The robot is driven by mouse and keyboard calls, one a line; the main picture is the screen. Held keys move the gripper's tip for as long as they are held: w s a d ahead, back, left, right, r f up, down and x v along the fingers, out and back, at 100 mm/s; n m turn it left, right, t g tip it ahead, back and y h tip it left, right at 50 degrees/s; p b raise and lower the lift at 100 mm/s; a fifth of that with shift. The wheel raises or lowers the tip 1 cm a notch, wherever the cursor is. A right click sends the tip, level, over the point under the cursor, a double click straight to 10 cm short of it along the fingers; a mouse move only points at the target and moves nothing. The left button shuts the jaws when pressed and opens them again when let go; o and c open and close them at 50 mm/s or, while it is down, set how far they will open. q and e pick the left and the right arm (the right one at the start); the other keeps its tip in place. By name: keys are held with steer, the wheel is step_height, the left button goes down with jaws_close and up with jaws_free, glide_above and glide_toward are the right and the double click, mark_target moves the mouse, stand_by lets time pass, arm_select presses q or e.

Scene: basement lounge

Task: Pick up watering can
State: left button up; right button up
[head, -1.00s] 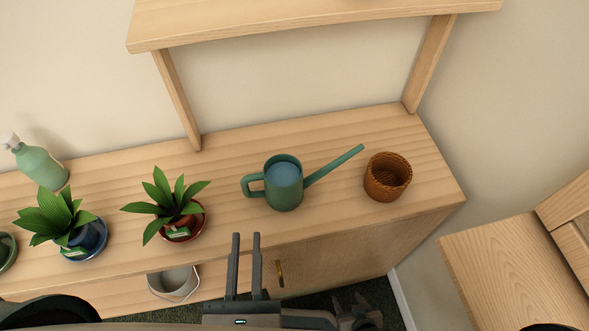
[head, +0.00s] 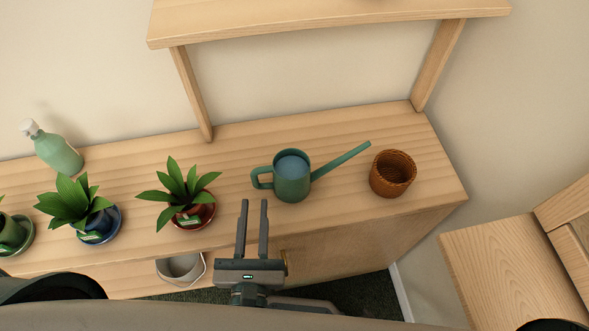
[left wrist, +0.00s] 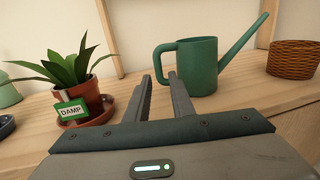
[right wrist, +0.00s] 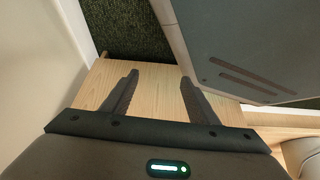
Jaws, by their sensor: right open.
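The green watering can (head: 291,183) stands upright on the wooden cabinet top, its handle to the left and its long spout to the upper right. It also shows in the left wrist view (left wrist: 197,70). My left gripper (head: 254,203) is open and empty in front of the can, with its fingertips just short of the handle side. In the left wrist view the fingers (left wrist: 160,78) point toward the handle, with a narrow gap between them. My right gripper (right wrist: 157,75) is open and empty, facing a pale wooden surface; the can is not in that view.
A potted plant (head: 181,190) with a red pot stands left of the can, and a woven basket (head: 392,174) stands right of it. Further left are a second plant (head: 68,203) and a green bottle (head: 57,152). A shelf (head: 320,22) overhangs the back.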

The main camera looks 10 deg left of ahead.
mark_target(256, 184)
arm_select(q)
steer(key=w+p, duration=0.1)
steer(key=w, duration=0.3)
steer(key=w+p, duration=0.1)
steer(key=w, duration=0.1)
steer(key=shift+w+a+p, duration=0.3)
steer(key=shift+w+a, duration=0.05)
steer(key=shift+w, duration=0.05)
arm_select(e)
steer(key=s+d+f+g+h, duration=0.1)
steer(key=s+d, duration=0.3)
steer(key=s, duration=0.6)
steer(key=shift+f+g, duration=0.3)
steer(key=shift+g, duration=0.6)
